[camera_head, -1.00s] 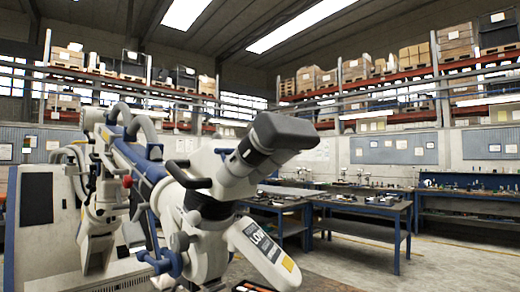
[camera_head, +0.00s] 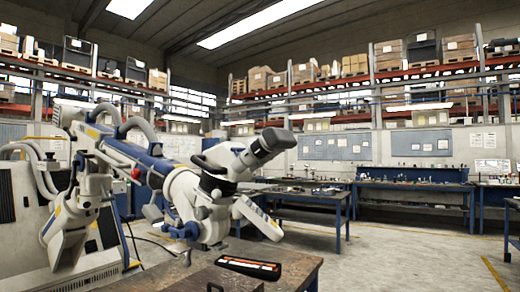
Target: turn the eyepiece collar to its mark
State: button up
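The microscope head (camera_head: 205,190) hangs at the end of a jointed white and blue arm (camera_head: 135,160), left of the middle of the view. Its dark eyepiece (camera_head: 270,142) points up and to the right. The collar's mark is too small to make out. A white panel (camera_head: 257,218) sticks out at the lower right of the head. My gripper is not in view.
A worn table (camera_head: 300,266) stands below the head, with a black tray (camera_head: 232,264) holding an orange and white item. Blue workbenches (camera_head: 410,185) line the back wall. The floor on the right (camera_head: 420,255) is clear.

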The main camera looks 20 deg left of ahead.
aim_at(258, 151)
jog(key=k, duration=0.75)
jog(key=u, duration=1.4)
jog(key=i, duration=1)
jog(key=u, duration=0.05)
